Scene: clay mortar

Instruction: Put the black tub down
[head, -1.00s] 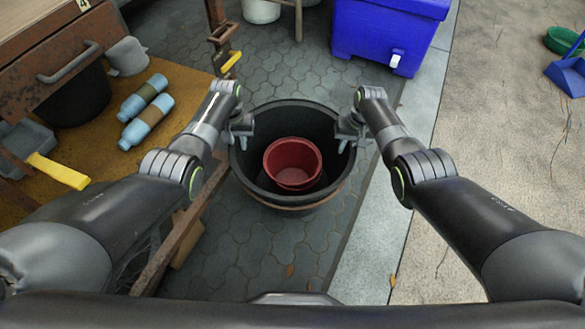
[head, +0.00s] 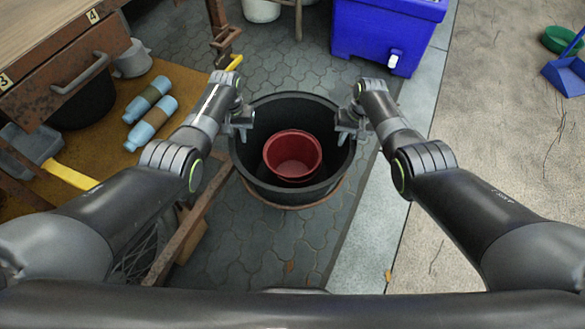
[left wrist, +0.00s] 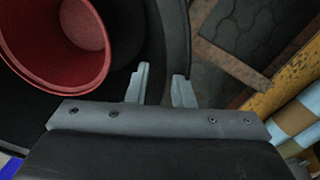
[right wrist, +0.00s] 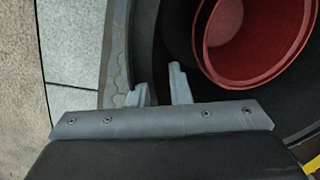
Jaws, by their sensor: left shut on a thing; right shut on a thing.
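The black tub (head: 299,110) is in the middle of the head view, upright, above or on the grey paving. A red pot (head: 292,155) stands inside it. My left gripper (head: 243,126) is shut on the tub's left rim. My right gripper (head: 346,128) is shut on its right rim. In the left wrist view the tub wall (left wrist: 172,35) passes between my fingers (left wrist: 160,84); the right wrist view shows the same at the other rim, between my fingers (right wrist: 158,84). A thin tan edge (head: 314,205) shows below the tub's near side. I cannot tell whether the tub touches it.
A rusty-legged workbench (head: 60,70) and a mat (head: 110,160) with two blue bottles (head: 152,122) are at the left. A blue cooler (head: 385,30) stands behind on the right. The paving (head: 270,245) nearer me is clear.

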